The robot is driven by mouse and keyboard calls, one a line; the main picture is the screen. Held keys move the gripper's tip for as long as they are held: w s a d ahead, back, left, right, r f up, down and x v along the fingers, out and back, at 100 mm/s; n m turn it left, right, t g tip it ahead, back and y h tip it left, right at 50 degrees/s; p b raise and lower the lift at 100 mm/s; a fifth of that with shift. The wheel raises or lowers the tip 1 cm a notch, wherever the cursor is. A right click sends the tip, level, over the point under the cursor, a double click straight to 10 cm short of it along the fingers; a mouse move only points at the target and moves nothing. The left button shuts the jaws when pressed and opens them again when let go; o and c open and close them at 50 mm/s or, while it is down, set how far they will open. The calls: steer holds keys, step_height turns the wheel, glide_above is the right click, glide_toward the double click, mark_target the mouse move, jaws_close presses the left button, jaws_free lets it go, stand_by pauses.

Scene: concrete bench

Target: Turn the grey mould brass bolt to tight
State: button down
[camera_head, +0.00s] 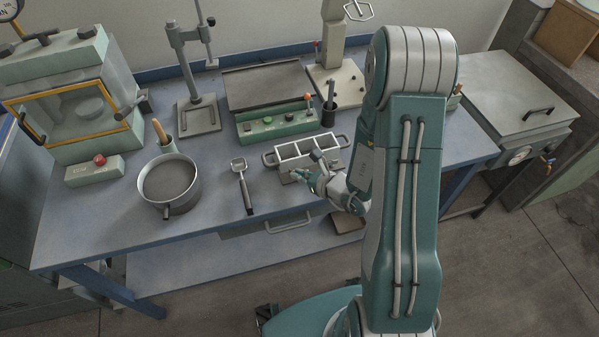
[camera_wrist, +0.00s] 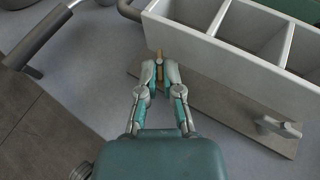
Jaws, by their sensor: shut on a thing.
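The grey mould (camera_wrist: 225,57) is an open box with three square compartments, seen along the right of the wrist view. It shows in the head view (camera_head: 296,163) near the bench's front edge. A small brass bolt (camera_wrist: 160,55) stands at the mould's near side wall. My gripper (camera_wrist: 159,72) is shut on the brass bolt, one fingertip on each side, and the fingers hide its lower part. In the head view my gripper (camera_head: 299,175) is at the mould's front, and the bolt cannot be made out there. How tight the bolt is cannot be told.
A brown base plate (camera_wrist: 215,98) lies under the mould, with a grey wing-shaped fitting (camera_wrist: 279,126) on it. A trowel-like tool (camera_head: 242,184) and a round pan (camera_head: 169,182) lie to the left. A green control box (camera_head: 281,123) stands behind the mould.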

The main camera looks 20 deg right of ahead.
steer(key=shift+s+a+m+t+h, duration=0.15)
steer(key=shift+m+t+h, duration=0.25)
steer(key=shift+m+h, duration=0.4)
steer(key=shift+w+a+m+t+h, duration=0.15)
steer(key=shift+m+t+h, duration=0.25)
steer(key=shift+m+h, duration=0.4)
steer(key=shift+s, duration=0.1)
steer(key=c, duration=1.1)
jaws_free()
steer(key=shift+d, duration=0.1)
